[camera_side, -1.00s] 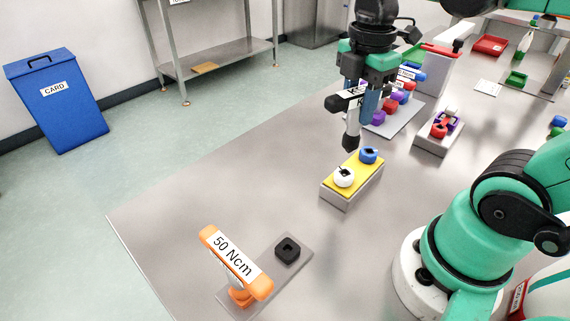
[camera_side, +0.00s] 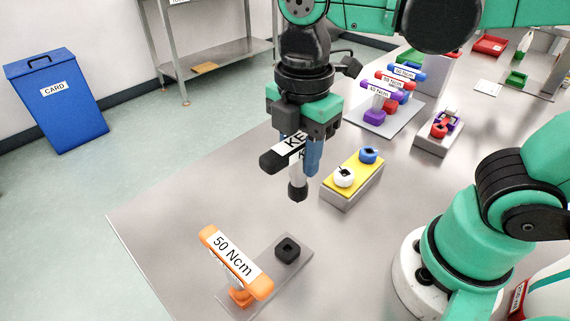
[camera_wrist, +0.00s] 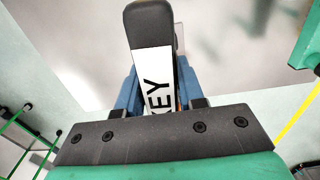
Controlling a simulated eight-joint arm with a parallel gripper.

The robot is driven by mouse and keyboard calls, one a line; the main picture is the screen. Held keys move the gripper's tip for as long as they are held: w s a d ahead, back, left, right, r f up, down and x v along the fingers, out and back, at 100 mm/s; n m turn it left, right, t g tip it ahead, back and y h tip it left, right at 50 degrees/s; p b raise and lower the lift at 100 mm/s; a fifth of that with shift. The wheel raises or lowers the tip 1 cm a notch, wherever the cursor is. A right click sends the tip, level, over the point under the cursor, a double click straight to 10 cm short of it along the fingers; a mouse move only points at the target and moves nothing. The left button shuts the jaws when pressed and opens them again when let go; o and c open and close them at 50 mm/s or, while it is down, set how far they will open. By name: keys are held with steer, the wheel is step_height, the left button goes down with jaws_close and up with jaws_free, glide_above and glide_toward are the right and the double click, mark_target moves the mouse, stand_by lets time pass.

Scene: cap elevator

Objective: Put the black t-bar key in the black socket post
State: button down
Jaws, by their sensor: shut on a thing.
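My gripper (camera_side: 303,152) is shut on the black t-bar key (camera_side: 274,161) and holds it above the table. The key has a black crossbar with a white "KEY" label, a pale shaft and a black tip (camera_side: 297,190) pointing down. In the wrist view the key's bar (camera_wrist: 151,50) lies between the blue fingers, and its lower end is hidden. The black socket post (camera_side: 287,249) is a low block with a square opening on a grey plate (camera_side: 262,278). The key is above and slightly right of the post in the side view, apart from it.
An orange "50 Ncm" t-bar tool (camera_side: 235,262) stands beside the post on the same plate. A yellow-topped block (camera_side: 352,181) with a white socket (camera_side: 344,175) and a blue socket (camera_side: 369,154) is to the right. Several coloured t-bar tools stand behind. The table's left front is clear.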

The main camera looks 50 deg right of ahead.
steer(key=a, duration=0.1)
steer(key=s+a, duration=0.1)
steer(key=a, duration=0.1)
steer(key=shift+s+a+f+n, duration=0.1)
steer(key=shift+a+f+n, duration=0.1)
steer(key=shift+n, duration=0.2)
steer(key=shift+f, duration=0.15)
steer(key=shift+f, duration=3.5)
steer(key=shift+f, duration=0.5)
steer(key=shift+c, duration=2.3)
jaws_free()
steer(key=shift+r, duration=0.15)
